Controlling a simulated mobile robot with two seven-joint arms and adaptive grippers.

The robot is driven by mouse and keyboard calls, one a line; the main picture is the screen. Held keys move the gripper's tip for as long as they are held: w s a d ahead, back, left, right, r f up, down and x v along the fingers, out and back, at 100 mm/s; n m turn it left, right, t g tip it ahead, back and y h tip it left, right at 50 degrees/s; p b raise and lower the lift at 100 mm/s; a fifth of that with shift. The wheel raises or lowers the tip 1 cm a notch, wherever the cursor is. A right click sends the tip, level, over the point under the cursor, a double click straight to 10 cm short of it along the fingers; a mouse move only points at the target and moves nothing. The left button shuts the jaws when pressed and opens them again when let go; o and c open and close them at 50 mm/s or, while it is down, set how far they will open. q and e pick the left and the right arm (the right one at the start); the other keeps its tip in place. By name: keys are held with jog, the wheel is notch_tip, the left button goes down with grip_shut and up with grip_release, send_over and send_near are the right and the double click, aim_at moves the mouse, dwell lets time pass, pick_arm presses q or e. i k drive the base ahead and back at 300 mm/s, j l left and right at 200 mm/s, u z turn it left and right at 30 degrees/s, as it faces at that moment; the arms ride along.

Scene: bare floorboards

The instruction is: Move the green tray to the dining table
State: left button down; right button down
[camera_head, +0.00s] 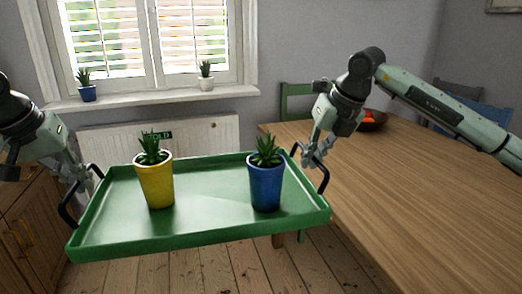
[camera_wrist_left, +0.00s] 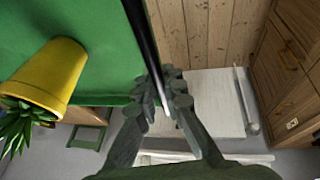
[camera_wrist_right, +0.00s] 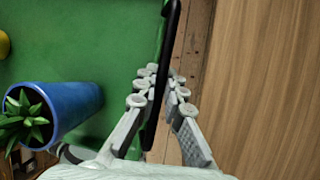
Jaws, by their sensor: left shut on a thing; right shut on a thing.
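The green tray (camera_head: 205,222) is held up in the air, roughly level, between my two arms. A yellow pot (camera_head: 158,187) and a blue pot (camera_head: 265,190), each with a spiky plant, stand upright on it. My left gripper (camera_wrist_left: 165,92) is shut on the tray's left black handle (camera_head: 68,210). My right gripper (camera_wrist_right: 160,82) is shut on the right black handle (camera_head: 325,176). The wooden dining table (camera_head: 420,190) is to the right of the tray. In the right wrist view a narrow strip of floor shows between the tray and the table.
A bowl with red fruit (camera_head: 371,120) sits at the table's far side; the nearer tabletop is clear. A green chair (camera_head: 297,101) and a blue chair (camera_head: 487,118) stand by the table. A wooden cabinet (camera_head: 30,225) is at left. A radiator (camera_head: 205,133) is below the window.

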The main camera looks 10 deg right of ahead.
aim_at(455, 204)
jog(key=i+l+z, duration=0.1)
jog(key=i+z, duration=0.3)
jog(key=i, duration=0.2)
jog(key=i+j+z, duration=0.15)
jog(key=i+z, duration=0.25)
jog(key=i, duration=0.2)
jog(key=z, duration=1.55)
jog(key=i+j, duration=0.05)
